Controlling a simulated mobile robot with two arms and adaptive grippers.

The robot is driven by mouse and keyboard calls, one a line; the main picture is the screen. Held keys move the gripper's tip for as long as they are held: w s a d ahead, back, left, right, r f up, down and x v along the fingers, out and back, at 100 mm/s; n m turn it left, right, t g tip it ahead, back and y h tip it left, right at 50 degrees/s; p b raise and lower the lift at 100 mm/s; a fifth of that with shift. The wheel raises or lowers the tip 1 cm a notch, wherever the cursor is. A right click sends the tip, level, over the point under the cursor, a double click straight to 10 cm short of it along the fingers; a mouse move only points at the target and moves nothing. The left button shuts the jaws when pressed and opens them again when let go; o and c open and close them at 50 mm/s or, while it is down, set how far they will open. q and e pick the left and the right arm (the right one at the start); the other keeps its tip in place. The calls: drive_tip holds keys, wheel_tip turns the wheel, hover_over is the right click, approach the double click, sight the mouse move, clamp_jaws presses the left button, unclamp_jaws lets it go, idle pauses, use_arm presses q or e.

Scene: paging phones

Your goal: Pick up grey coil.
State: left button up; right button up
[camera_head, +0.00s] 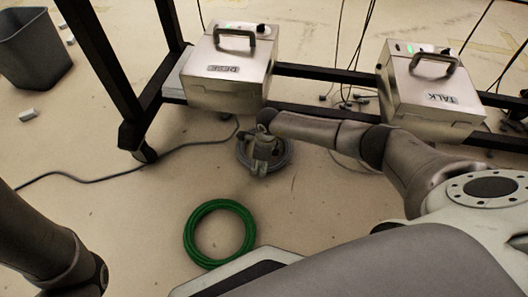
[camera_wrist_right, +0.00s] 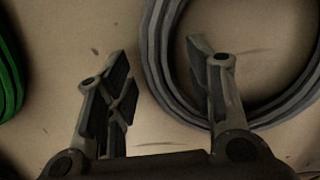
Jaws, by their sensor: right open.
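The grey coil (camera_head: 283,153) lies on the floor below the rack, partly hidden behind my right gripper (camera_head: 262,168) in the head view. In the right wrist view the grey coil (camera_wrist_right: 163,75) fills the upper right as a ring of several strands. My right gripper (camera_wrist_right: 162,95) is open there, with its fingers apart. The left side of the ring passes through the gap between the fingers, and the right finger overlaps the inside of the ring. I cannot tell whether the fingers touch it. My left gripper is not in view; only part of my left arm shows at the lower left.
A green coil (camera_head: 190,234) lies on the floor nearer to me; its edge shows in the wrist view (camera_wrist_right: 10,75). Two metal boxes (camera_head: 226,85) (camera_head: 425,107) stand on the dark wheeled rack (camera_head: 310,72). A cable (camera_head: 105,177) crosses the floor. A dark bin (camera_head: 35,55) stands upper left.

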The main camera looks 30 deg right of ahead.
drive_tip(key=shift+f, duration=0.15)
clamp_jaws()
idle(0.5)
